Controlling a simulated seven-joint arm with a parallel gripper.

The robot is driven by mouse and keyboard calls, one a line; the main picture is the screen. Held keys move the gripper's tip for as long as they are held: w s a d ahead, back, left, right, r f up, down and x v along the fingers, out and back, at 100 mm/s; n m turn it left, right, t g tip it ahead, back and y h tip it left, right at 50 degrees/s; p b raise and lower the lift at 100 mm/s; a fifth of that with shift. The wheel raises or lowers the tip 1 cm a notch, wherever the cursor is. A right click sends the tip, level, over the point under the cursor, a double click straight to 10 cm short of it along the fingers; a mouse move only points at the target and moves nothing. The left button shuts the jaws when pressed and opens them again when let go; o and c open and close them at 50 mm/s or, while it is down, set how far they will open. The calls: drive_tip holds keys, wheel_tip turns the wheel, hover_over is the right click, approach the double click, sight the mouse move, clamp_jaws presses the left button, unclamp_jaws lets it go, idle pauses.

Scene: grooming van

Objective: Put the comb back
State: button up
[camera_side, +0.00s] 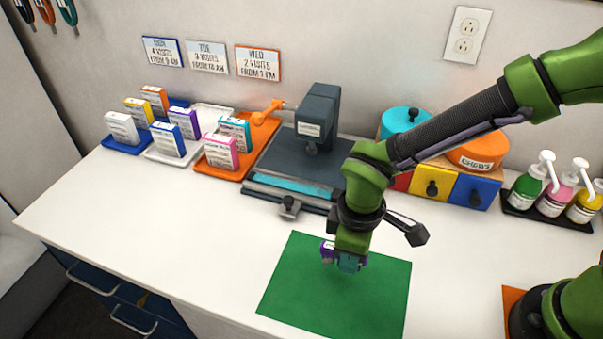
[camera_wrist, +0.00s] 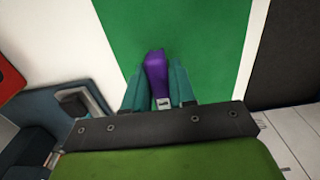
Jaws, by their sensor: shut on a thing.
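My gripper (camera_side: 346,264) points down over the green mat (camera_side: 300,295), with teal fingers shut on a purple thing (camera_side: 327,249). In the wrist view the purple thing (camera_wrist: 155,72) sticks out between the two fingers (camera_wrist: 158,88), with a small pale patch near its base. Much of it is hidden by the fingers, and I cannot tell whether it is the comb. It is low over the mat; I cannot tell whether it touches. No other comb is clearly seen.
A dark grey machine (camera_side: 317,115) with a flat bed stands behind the mat. Small boxes stand on blue, white and orange trays (camera_side: 222,172) at left. Coloured drawers (camera_side: 470,190) and pump bottles (camera_side: 552,200) are at right. The white counter (camera_side: 150,225) is clear at front left.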

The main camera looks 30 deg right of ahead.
drive_tip(key=shift+w+a+f, duration=0.15)
drive_tip(key=shift+w+f, duration=0.05)
drive_tip(key=shift+f, duration=0.7)
drive_tip(key=shift+w+a+f, duration=0.15)
drive_tip(key=shift+f, duration=0.75)
drive_tip(key=shift+f, duration=0.1)
drive_tip(key=o, duration=0.9)
drive_tip(key=shift+o, duration=0.2)
wheel_tip(320, 180, up, 12)
drive_tip(key=shift+f, duration=0.1)
drive_tip(key=s+d+r+m+t, duration=0.1)
drive_tip(key=d+r+m+t, duration=0.1)
drive_tip(key=d+r+m, duration=0.2)
drive_tip(key=s+d+r+m+t+y, duration=0.1)
drive_tip(key=s+d+r+m+t, duration=0.1)
drive_tip(key=d, duration=0.9)
drive_tip(key=s+d+r+m+t+y, duration=0.1)
drive_tip(key=s+d+r+m+t, duration=0.1)
drive_tip(key=d+r+m, duration=0.3)
drive_tip(key=d+m+t, duration=0.1)
drive_tip(key=d+m, duration=0.1)
drive_tip(key=d, duration=0.1)
drive_tip(key=shift+s+r, duration=0.2)
drive_tip(key=shift+r, duration=0.15)
